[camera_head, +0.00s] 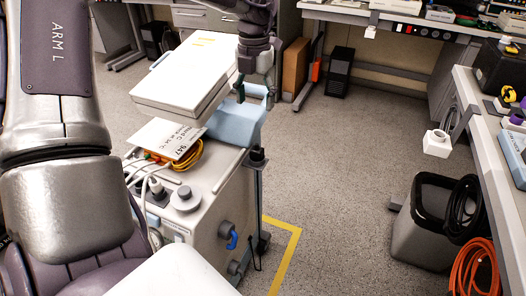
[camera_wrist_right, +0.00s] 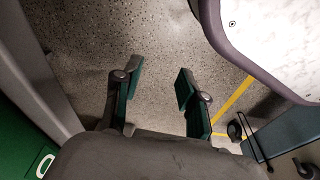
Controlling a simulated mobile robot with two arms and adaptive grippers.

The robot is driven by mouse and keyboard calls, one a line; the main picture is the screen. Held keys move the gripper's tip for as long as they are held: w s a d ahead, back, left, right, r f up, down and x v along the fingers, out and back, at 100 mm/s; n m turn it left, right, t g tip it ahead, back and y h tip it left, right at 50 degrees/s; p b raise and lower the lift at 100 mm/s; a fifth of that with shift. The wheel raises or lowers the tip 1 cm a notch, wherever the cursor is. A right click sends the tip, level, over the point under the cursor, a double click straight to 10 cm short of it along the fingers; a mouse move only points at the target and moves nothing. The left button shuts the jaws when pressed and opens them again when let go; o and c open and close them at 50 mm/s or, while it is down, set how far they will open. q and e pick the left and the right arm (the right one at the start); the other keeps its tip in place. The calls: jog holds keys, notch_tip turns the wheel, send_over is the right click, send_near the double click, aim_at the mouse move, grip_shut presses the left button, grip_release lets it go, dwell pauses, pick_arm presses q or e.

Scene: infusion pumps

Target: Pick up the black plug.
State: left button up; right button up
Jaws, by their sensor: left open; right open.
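I cannot make out the black plug with certainty. My left gripper (camera_head: 254,90) hangs at the top centre, fingers down with green pads, open above the light blue handled case (camera_head: 236,122). I cannot tell whether it touches the case. My right gripper shows only in the right wrist view (camera_wrist_right: 160,74), open and empty, with bare floor between its fingers.
A white box (camera_head: 186,76) and a labelled card (camera_head: 168,138) lie beside the blue case. A grey bin (camera_head: 428,225) and orange cable (camera_head: 474,270) stand at right. The central floor is clear.

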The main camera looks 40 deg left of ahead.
aim_at(257, 149)
pick_arm(q)
notch_tip(257, 149, down, 11)
jog(key=shift+w+r+b, duration=0.1)
jog(key=shift+r+b, duration=0.05)
jog(key=shift+b, duration=0.55)
jog(key=f, duration=0.4)
jog(key=shift+s+d+f, duration=0.1)
jog(key=shift+s+d, duration=0.05)
jog(key=shift+s, duration=0.1)
jog(key=shift+f, duration=0.55)
grip_shut()
pick_arm(e)
jog(key=w+r, duration=0.3)
jog(key=shift+a+r, duration=0.1)
jog(key=shift+a, duration=0.1)
pick_arm(q)
jog(key=shift+r, duration=0.15)
